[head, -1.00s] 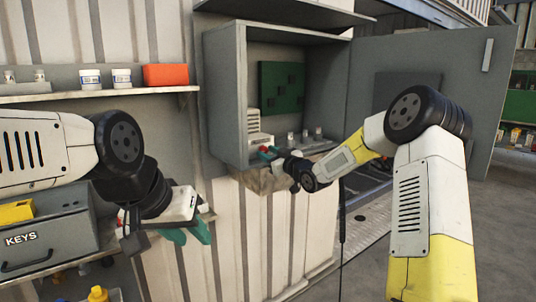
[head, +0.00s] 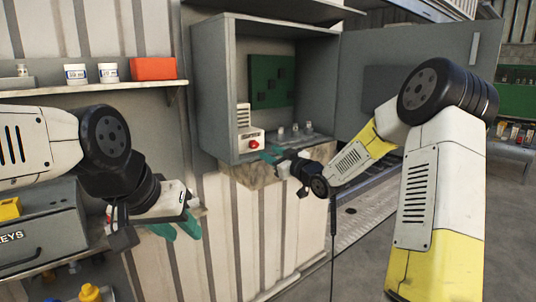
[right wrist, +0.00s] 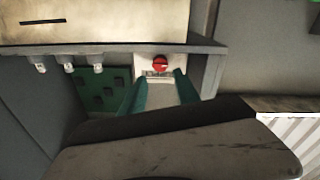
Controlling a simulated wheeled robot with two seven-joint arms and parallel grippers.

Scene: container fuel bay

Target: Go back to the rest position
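My right gripper (head: 268,156) is at the front lip of an open grey wall cabinet (head: 207,90), just right of a white box with a red knob (head: 254,144). In the right wrist view its two teal fingers (right wrist: 160,92) are spread with nothing between them. The red knob (right wrist: 160,63) shows beyond the fingertips, apart from them. My left gripper (head: 176,230) hangs at the left, below the shelf and beside a grey key box (head: 45,235). Its teal fingers look parted and empty.
A shelf (head: 120,90) at upper left carries white jars (head: 76,74) and an orange box (head: 153,68). The cabinet holds a green board (head: 270,82) and small pegs (head: 295,130). Its door (head: 440,60) stands open to the right. A yellow bottle (head: 90,293) is at lower left.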

